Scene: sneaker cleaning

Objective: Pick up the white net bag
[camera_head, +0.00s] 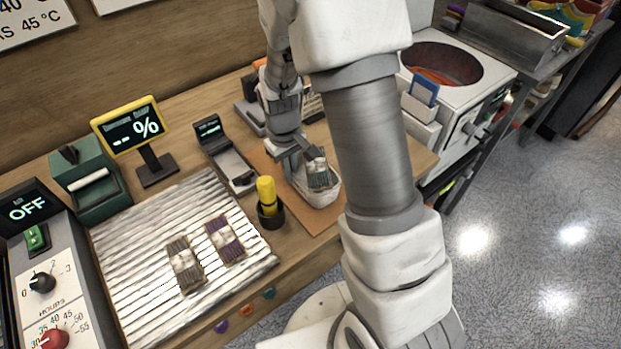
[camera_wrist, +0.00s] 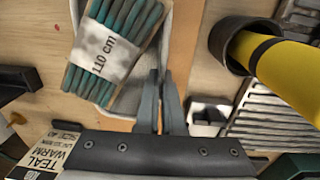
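I cannot make out a net weave for certain. A white, open-topped, rounded holder (camera_head: 322,197) sits on the brown mat and may be the white net bag. It holds a bundle of teal laces (camera_head: 318,175) with a pale band, which reads "110 cm" in the wrist view (camera_wrist: 103,50). The holder's pale side also shows there (camera_wrist: 181,25). My gripper (camera_head: 303,152) points down at the holder's edge. In the wrist view its fingers (camera_wrist: 161,80) are close together beside the rim. I cannot see whether the rim is between them.
A yellow-handled tool (camera_head: 266,195) stands in a dark cup just left of the holder. A ridged metal tray (camera_head: 130,245) holds two lace bundles. A percent display (camera_head: 130,128) stands behind it. A white machine with a round opening (camera_head: 462,95) is at the right.

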